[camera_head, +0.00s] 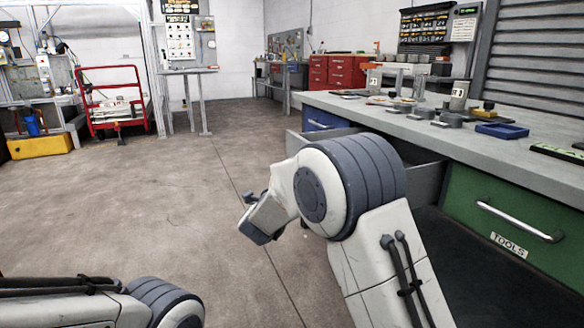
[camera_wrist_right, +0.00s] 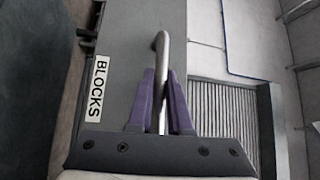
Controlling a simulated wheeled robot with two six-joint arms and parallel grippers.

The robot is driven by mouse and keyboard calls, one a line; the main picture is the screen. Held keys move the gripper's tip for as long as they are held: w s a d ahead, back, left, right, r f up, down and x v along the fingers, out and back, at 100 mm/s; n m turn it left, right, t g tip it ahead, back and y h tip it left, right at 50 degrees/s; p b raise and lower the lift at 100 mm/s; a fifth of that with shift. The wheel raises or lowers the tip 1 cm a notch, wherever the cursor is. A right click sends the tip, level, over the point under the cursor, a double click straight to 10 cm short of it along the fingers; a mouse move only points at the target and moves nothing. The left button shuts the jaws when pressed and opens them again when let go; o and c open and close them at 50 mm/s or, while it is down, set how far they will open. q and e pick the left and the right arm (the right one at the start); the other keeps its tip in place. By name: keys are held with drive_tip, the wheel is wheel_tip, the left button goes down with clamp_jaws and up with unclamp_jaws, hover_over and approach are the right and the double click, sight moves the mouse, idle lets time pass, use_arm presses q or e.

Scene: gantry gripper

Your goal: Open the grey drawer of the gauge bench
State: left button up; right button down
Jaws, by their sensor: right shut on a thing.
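The grey drawer (camera_head: 430,180) of the gauge bench (camera_head: 450,125) stands pulled out between a blue and a green drawer, its inside partly showing. My right arm hides much of it in the head view. In the right wrist view, the grey drawer front (camera_wrist_right: 120,45) carries a BLOCKS label (camera_wrist_right: 99,88) and a metal bar handle (camera_wrist_right: 162,50). My right gripper (camera_wrist_right: 163,85) is shut on this handle, with one purple finger on each side. Its fingers are hidden in the head view. Only part of my left arm shows at the lower left; its gripper is out of view.
The green drawer (camera_head: 510,215) labelled TOOLS is shut, with a bar handle (camera_head: 520,222). The blue drawer (camera_head: 325,120) is partly visible farther along. Gauges and a blue tray (camera_head: 501,131) stand on the benchtop. The floor (camera_head: 170,215) to the left is clear.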

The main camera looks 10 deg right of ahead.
use_arm(q)
drive_tip(key=shift+a, duration=0.35)
use_arm(e)
drive_tip(key=shift+s+a, duration=0.1)
drive_tip(key=shift+a, duration=0.4)
drive_tip(key=c, duration=0.8)
unclamp_jaws()
drive_tip(key=shift+c, duration=0.2)
use_arm(q)
wheel_tip(320, 180, up, 3)
drive_tip(key=p, duration=0.2)
drive_tip(key=shift+f+p, duration=0.15)
drive_tip(key=shift+p, duration=0.25)
use_arm(e)
drive_tip(key=v, duration=1)
drive_tip(key=shift+s, duration=0.2)
drive_tip(key=shift+a+f, duration=0.1)
